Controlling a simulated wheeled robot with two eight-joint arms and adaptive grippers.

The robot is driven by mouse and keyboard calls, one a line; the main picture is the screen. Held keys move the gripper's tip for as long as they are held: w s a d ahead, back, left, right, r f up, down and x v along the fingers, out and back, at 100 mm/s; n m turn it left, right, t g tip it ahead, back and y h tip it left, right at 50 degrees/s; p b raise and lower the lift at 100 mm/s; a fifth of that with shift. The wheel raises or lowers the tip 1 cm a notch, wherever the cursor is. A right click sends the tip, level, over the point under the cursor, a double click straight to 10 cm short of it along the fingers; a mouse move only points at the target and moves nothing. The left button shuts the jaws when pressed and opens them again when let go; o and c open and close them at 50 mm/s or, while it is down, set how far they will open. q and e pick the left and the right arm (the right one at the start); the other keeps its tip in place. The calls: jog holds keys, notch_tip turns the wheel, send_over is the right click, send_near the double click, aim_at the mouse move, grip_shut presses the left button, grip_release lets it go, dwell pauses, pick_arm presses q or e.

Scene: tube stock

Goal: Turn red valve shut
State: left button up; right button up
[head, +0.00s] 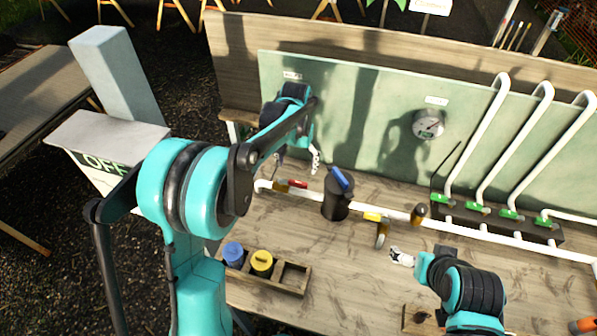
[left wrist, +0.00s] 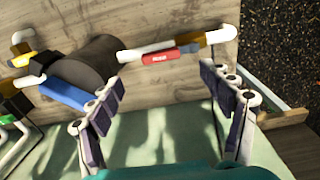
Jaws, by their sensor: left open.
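The red valve's lever (head: 298,184) lies roughly along the white pipe near its left end, on the wooden bench. In the left wrist view the red lever (left wrist: 172,56) also runs about in line with the pipe, with a lighter marking on it. My left gripper (head: 297,160) is open and empty, close to the red lever at the back panel side. In the left wrist view its fingers (left wrist: 163,82) are spread wide, with the red lever beyond and between them, apparently untouched. My right gripper (head: 402,257) is over the right part of the bench, its fingers small and unclear.
A dark cylinder (head: 336,205) with a blue lever (head: 341,179) stands just right of the red valve. A yellow lever (head: 376,217) is further along the pipe. A wooden caddy (head: 291,286) holds blue and yellow pieces. Green-valved pipes (head: 477,208) stand at right.

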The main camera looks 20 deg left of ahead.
aim_at(298, 182)
pick_arm(q)
jog(key=shift+w+f, duration=0.25)
jog(key=shift+w, duration=0.2)
jog(key=shift+f, duration=0.25)
notch_tip(298, 182, down, 8)
jog(key=shift+r+b, duration=0.2)
jog(key=shift+b, duration=0.45)
jog(key=c, duration=1.7)
jog(key=shift+s, duration=0.1)
